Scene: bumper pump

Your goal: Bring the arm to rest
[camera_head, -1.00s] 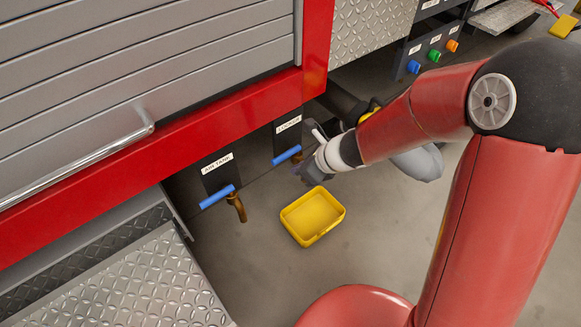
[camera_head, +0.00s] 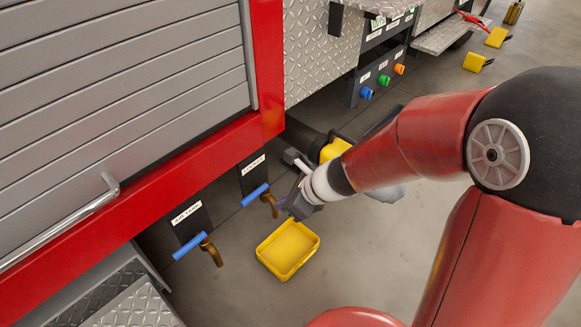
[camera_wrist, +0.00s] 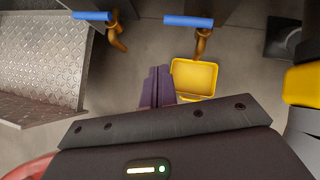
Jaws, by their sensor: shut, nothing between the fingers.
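My arm reaches in from the right in the head view. My gripper (camera_head: 283,203) is beside the right-hand blue-handled valve and just above the far edge of the yellow tray. In the wrist view my gripper (camera_wrist: 158,84) shows two dark purple fingers pressed together, with nothing between them. The fingers lie just left of the yellow tray in that view.
Two blue valve handles (camera_head: 190,246) (camera_head: 255,194) with brass spouts stick out under the red truck side. A yellow tray (camera_head: 270,266) sits on the floor below. A control panel with coloured knobs (camera_head: 366,93) stands behind. Open floor lies to the right.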

